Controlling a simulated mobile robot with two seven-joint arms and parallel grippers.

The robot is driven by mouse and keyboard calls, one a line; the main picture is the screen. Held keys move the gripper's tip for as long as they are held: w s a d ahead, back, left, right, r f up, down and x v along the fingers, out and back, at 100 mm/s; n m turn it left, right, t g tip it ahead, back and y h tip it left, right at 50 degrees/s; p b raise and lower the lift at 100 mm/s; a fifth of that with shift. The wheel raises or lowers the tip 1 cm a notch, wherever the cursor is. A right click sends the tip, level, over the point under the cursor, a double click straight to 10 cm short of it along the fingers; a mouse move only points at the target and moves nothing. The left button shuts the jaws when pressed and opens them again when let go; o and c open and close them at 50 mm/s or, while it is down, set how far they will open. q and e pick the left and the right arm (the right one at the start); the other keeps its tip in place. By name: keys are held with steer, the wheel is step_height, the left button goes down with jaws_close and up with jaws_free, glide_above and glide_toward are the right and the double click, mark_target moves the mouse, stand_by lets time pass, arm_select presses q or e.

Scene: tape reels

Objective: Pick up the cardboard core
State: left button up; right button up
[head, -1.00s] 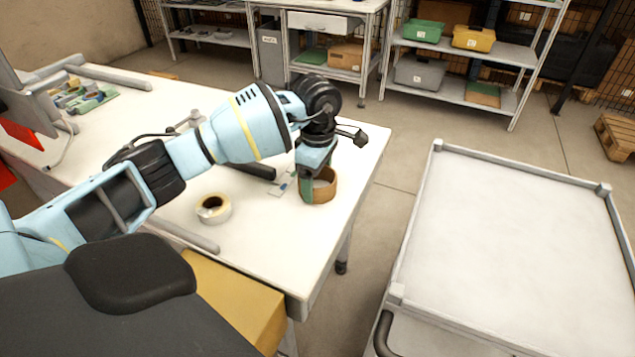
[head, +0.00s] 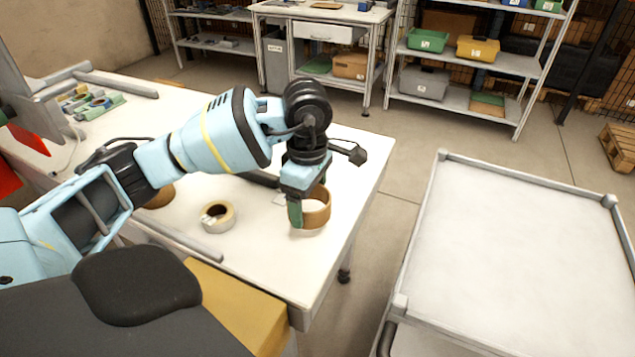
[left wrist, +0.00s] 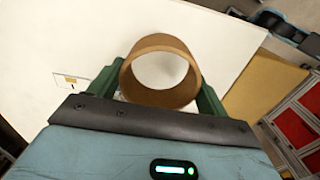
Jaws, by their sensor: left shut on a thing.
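The cardboard core (head: 325,213), a brown open ring, is at the right part of the white table, held by my left gripper (head: 309,210). In the left wrist view the core (left wrist: 190,88) sits between the two green fingers of the gripper (left wrist: 158,85), one on each outer side. The gripper is shut on it. In the head view one green finger shows at the core's left side; the other is mostly hidden. I cannot tell whether the core is clear of the tabletop. My right gripper is not in view.
A pale tape roll (head: 217,217) lies on the white table (head: 262,255) left of the core. Another brown ring (head: 161,197) is partly hidden behind my left arm. An empty white cart top (head: 510,260) with a raised rim stands to the right, across a floor gap.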

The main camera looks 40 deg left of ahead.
arm_select(q)
steer(key=s+d, duration=0.1)
steer(key=s, duration=0.1)
steer(key=s+d, duration=0.1)
steer(key=s, duration=0.1)
steer(key=s+d, duration=0.1)
steer(key=s, duration=0.2)
steer(key=shift+r, duration=0.35)
